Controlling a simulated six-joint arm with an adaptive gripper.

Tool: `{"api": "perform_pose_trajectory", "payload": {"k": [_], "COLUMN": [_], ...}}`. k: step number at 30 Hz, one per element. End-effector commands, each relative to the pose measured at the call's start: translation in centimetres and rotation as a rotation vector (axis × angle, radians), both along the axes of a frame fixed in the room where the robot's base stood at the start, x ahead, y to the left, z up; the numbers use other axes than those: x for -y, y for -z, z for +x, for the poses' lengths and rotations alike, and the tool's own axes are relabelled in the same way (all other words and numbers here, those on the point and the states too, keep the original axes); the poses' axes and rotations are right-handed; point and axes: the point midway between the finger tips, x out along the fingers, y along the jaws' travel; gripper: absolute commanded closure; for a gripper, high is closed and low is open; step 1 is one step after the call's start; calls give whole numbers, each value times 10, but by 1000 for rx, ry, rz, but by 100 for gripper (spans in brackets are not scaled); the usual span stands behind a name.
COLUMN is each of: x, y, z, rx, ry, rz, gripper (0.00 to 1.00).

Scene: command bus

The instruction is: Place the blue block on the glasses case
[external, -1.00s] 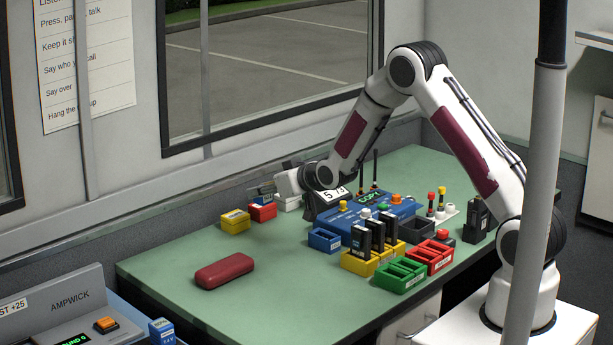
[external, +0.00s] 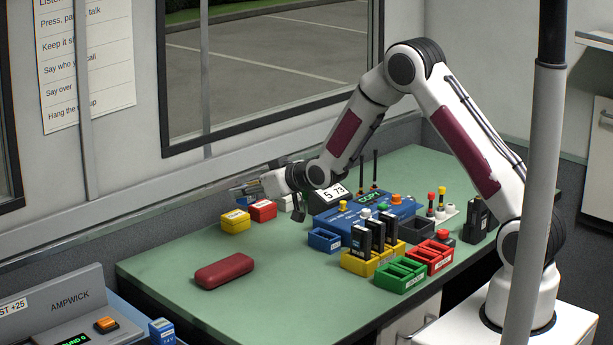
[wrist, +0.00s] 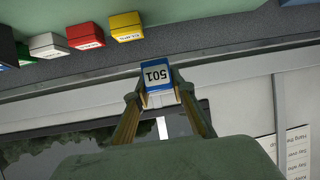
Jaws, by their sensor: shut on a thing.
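In the external view my gripper (external: 243,188) is small, held in the air above the back edge of the table, over the yellow and red blocks. The glasses case (external: 224,271) is a dark red rounded case lying flat on the table's front left, with nothing on it. It is apart from my gripper, lower and nearer the camera. The wrist view does not show the case.
A yellow block (external: 235,221), a red block (external: 262,210) and a white block (external: 286,203) stand along the table's back edge. The blue console (external: 368,210) and several coloured trays fill the right. The green table (external: 160,268) is clear around the case. The window wall is behind.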

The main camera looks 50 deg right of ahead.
Motion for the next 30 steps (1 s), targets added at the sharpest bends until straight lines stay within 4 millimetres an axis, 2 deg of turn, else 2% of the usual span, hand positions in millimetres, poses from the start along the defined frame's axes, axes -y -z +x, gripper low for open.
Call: {"api": "perform_pose_trajectory", "payload": {"k": [1, 9, 14, 19, 30], "x": [-17, -97, -130, -141, -142], "y": [-5, -22, -26, -20, -20], "z": [-4, -36, -59, -75, -75], "rx": [4, 11, 6, -13, -14], "ry": [-28, -183, -259, -301, -301], "rz": [-3, -15, -15, -9, 3], "gripper": [97, 97, 97, 97, 97]}}
